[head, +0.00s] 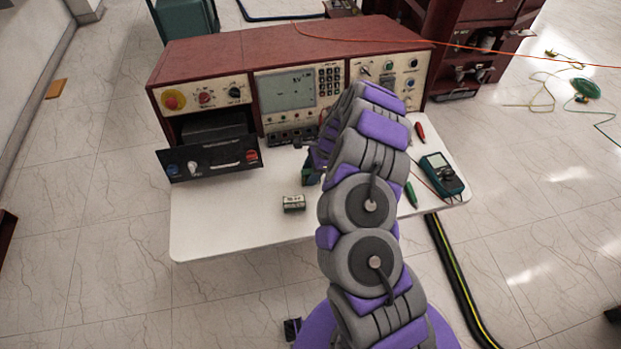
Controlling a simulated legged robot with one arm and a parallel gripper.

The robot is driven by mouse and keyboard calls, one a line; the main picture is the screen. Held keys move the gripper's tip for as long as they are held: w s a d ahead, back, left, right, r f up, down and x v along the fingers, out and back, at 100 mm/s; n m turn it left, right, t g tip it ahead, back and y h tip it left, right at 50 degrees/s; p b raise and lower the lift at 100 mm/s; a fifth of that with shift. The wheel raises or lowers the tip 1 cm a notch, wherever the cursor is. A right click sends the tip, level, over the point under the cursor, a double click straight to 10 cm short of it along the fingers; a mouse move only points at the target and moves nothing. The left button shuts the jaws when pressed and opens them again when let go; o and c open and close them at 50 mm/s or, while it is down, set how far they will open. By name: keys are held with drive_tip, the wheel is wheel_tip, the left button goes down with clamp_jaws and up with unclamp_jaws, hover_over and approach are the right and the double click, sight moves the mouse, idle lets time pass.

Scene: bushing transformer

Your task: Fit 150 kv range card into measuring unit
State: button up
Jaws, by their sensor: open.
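The measuring unit (286,92) is a red console with a grey screen and cream panels, at the back of a white table. A black-fronted drawer or module (208,158) sticks out below its left panel, with a dark opening behind it. A small beige block with a dark label (293,203) lies on the table in front. A small green item (311,174) sits just behind it, beside my gripper. I cannot read which of these is the 150 kV range card. My gripper (311,155) is open, low over the table, left of my arm, which partly hides it.
The white table (225,225) is clear at its front left. A multimeter (441,174) and red (420,131) and green (410,194) probes lie at right. A red cabinet (450,40) stands behind. A black and yellow cable (454,270) runs along the floor.

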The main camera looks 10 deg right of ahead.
sight(309, 171)
drive_tip(key=shift+x, duration=1.15)
drive_tip(key=shift+d, duration=0.1)
drive_tip(key=shift+d, duration=0.15)
drive_tip(key=shift+c, duration=1.2)
clamp_jaws()
drive_tip(key=shift+r+p, duration=1.35)
drive_tip(key=shift+r, duration=3.75)
